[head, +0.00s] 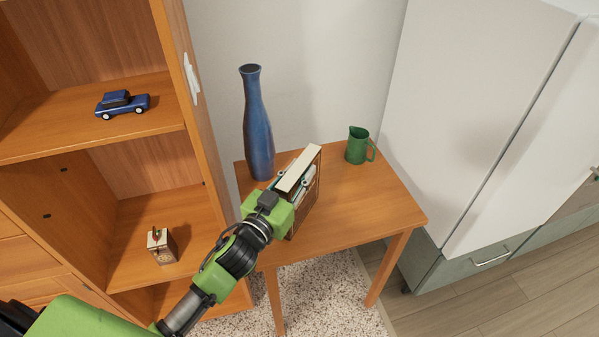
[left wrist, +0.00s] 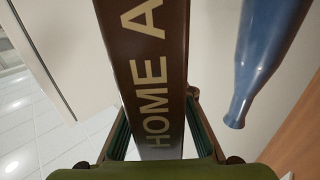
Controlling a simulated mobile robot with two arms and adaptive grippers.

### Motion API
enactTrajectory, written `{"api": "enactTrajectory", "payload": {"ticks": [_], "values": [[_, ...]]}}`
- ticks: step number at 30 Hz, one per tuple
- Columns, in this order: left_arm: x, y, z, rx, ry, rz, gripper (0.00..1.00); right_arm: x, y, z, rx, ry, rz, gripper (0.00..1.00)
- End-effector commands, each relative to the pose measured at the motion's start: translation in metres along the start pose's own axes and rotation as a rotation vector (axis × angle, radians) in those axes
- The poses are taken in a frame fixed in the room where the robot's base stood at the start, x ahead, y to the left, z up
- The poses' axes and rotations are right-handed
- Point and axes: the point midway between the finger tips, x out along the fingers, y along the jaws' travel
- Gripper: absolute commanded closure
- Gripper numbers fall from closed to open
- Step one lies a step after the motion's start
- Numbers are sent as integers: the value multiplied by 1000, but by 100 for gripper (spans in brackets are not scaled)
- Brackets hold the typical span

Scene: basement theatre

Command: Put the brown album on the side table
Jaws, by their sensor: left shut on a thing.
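The brown album (head: 309,187) stands upright over the left part of the wooden side table (head: 372,205), its pale page edges facing up. My left gripper (head: 296,184) is shut on it from the front left. In the left wrist view the album's brown spine (left wrist: 150,65) with "HOME A" lettering rises between the fingers (left wrist: 158,120). The album's lower edge is partly hidden by my gripper, and I cannot tell whether it touches the table top. My right gripper is not in view.
A tall blue vase (head: 257,125) stands close behind the album, left. A green mug (head: 357,146) stands at the table's back. A wooden shelf (head: 150,125) holds a blue toy car (head: 122,103) and a small box (head: 161,246). The table's right part is clear.

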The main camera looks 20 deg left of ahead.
Motion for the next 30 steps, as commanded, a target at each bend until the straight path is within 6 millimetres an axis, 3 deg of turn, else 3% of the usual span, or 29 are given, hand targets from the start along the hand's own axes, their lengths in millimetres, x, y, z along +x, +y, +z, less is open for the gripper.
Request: {"api": "enactTrajectory", "payload": {"ticks": [10, 11, 12, 24, 30], "values": [[0, 0, 0, 1, 7, 1, 100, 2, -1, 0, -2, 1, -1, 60], [0, 0, 3, 1, 0, 0, 72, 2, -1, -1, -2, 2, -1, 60], [0, 0, 2, 1, 0, 0, 61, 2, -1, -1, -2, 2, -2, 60], [0, 0, -2, 2, 1, 0, 60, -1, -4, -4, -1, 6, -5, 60], [-26, 0, 2, 1, -2, 0, 60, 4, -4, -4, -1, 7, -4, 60]]}}
